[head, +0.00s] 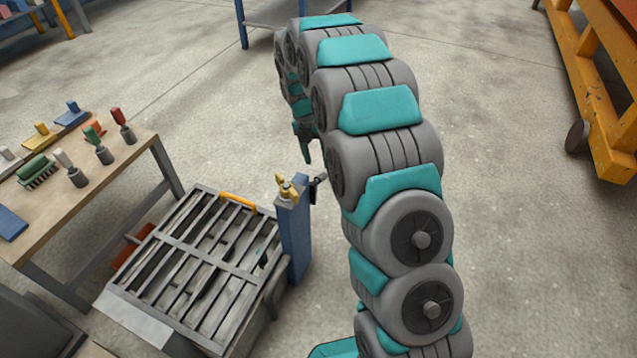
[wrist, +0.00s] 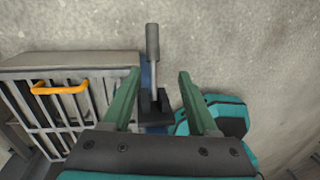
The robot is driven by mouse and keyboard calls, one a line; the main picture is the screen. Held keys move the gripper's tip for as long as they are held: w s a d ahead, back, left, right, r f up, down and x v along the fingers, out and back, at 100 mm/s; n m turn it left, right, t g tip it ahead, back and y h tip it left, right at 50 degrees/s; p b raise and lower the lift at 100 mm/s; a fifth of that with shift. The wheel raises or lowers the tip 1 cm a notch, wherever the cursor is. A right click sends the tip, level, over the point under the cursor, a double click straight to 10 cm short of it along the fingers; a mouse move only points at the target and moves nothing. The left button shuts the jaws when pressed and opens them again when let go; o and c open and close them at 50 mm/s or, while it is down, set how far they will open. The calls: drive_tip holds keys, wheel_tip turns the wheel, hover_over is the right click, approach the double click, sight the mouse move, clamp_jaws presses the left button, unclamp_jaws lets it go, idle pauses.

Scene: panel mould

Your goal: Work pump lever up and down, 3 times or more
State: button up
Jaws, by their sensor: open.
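The pump lever is a grey rod with a thicker dark grip (wrist: 152,42) at its end, rising from a black block (wrist: 160,108) in the wrist view. In the head view the lever (head: 319,179) shows small beside the top of a blue post (head: 295,240). My gripper (wrist: 159,74) is open, its two green fingers apart. In the wrist view the lever lies between the fingers, nearer the left one, with its grip past the fingertips. In the head view my gripper (head: 305,150) is just above the lever, partly hidden by my arm. I see no contact.
A slatted metal mould frame (head: 195,265) with an orange handle (head: 238,201) stands left of the post. A workbench (head: 90,195) with brushes is at left, an orange cart (head: 600,110) at right. Open floor lies behind.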

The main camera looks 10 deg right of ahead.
sight(319, 179)
drive_tip(key=shift+n, duration=0.8)
drive_tip(key=f, duration=0.6)
drive_tip(key=d+f, duration=0.1)
drive_tip(key=f, duration=0.2)
drive_tip(key=shift+w+f+b, duration=0.35)
drive_tip(key=shift+w+f, duration=0.05)
clamp_jaws()
idle(0.3)
